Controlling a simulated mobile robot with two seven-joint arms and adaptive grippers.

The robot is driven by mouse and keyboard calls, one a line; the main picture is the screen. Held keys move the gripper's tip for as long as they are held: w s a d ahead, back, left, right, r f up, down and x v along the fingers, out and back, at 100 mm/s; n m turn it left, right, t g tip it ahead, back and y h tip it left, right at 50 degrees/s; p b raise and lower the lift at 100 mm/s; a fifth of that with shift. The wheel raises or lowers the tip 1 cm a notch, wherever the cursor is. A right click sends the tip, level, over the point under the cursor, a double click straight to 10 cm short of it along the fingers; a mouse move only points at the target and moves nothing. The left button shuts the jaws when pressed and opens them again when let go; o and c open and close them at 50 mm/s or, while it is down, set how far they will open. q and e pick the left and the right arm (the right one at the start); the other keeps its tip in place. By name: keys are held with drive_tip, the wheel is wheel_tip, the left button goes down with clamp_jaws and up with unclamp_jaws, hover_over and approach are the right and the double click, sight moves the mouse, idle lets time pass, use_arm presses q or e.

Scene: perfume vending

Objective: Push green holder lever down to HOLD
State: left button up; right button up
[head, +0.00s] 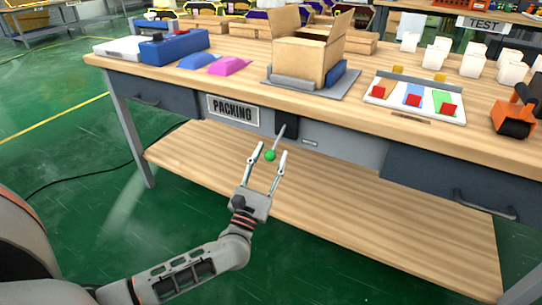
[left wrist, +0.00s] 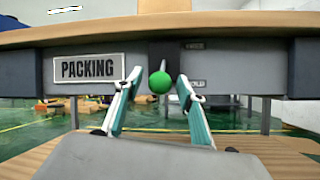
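The holder lever (head: 278,138) is a grey rod with a green ball knob (head: 270,155), coming out of a dark slot plate (head: 287,122) on the packing table's front. The knob also shows in the left wrist view (left wrist: 159,82), near the upper part of the gap between the fingertips. My left gripper (head: 266,157) is open, one finger on each side of the knob; contact is not clear. In the left wrist view, two small labels sit right of the slot: an upper one (left wrist: 194,46) and a lower one (left wrist: 196,84), both too blurred to read surely. My right gripper is out of view.
The table edge (head: 350,130) overhangs the lever, and a wooden lower shelf (head: 340,210) lies below. A PACKING sign (head: 233,109) is left of the slot. An open cardboard box (head: 302,62) stands on a grey holder (head: 340,86) above. The space in front is clear.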

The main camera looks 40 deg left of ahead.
use_arm(q)
drive_tip(key=v, duration=1.1)
drive_tip(key=shift+s, duration=0.2)
drive_tip(key=shift+d+f, duration=0.1)
drive_tip(key=shift+f, duration=0.05)
